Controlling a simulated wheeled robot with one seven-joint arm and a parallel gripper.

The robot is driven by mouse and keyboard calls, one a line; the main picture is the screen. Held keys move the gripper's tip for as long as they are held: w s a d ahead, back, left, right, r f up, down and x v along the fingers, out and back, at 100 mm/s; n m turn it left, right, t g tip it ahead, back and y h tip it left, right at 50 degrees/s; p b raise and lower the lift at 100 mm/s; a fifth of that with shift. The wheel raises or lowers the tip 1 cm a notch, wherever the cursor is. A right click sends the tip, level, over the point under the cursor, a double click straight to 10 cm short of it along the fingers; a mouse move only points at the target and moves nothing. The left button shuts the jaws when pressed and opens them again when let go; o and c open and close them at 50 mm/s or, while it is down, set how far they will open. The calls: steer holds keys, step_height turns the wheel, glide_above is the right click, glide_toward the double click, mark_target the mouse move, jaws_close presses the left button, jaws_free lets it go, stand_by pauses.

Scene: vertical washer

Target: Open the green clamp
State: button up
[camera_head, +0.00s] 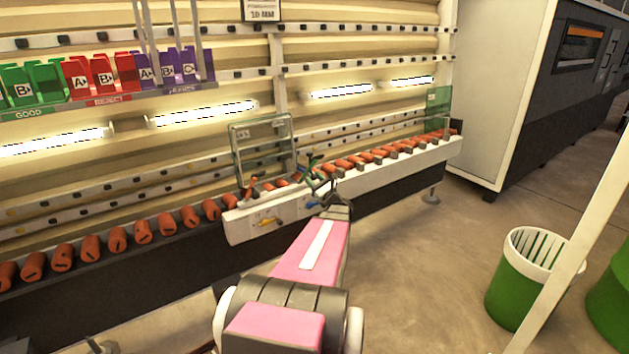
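A small green clamp (309,164) stands on the conveyor's front side, close to the right edge of a framed glass panel. Its exact shape and whether it is open or closed are too small to tell. My gripper (323,192), dark, at the end of my pink arm, is just below and right of the clamp. The gripper's fingers overlap the clamp's lower part in the picture, so I cannot tell if they touch it. Whether the fingers are apart or shut is unclear.
The glass panel (263,148) stands upright left of the clamp. Orange rollers (143,232) line the conveyor on both sides. A blue part (312,204) and a yellow part (268,222) sit on the white conveyor rail (243,226). Open floor and a green bin (514,303) lie to the right.

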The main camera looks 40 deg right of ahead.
steer(key=shift+s, duration=0.1)
steer(key=v, duration=1)
steer(key=shift+s, duration=0.3)
steer(key=shift+f, duration=0.15)
steer(key=w+a+f+n+g+y, duration=0.25)
steer(key=w+a+n+g, duration=0.2)
steer(key=a, duration=0.65)
steer(key=w+a+f+n+g+y, duration=0.1)
steer(key=w+a+n+g+y, duration=0.4)
steer(key=a, duration=0.6)
steer(key=w+a+f+n+g+y, duration=0.2)
steer(key=a+n+g, duration=0.3)
steer(key=a, duration=0.6)
steer(key=s+a+f+n+g+h, duration=0.1)
steer(key=s+a+n+g+h, duration=0.1)
steer(key=a+n, duration=0.4)
steer(key=s+a+f+n+g+h, duration=0.1)
steer(key=s+a+n+g+h, duration=0.1)
steer(key=a+n+h, duration=0.3)
steer(key=s+a+f+n+g+h, duration=0.1)
steer(key=s+a+n+g+h, duration=0.2)
steer(key=a+n, duration=0.4)
steer(key=a+g, duration=0.1)
steer(key=a, duration=0.3)
steer(key=shift+a+f, duration=0.25)
steer(key=shift+a, duration=0.05)
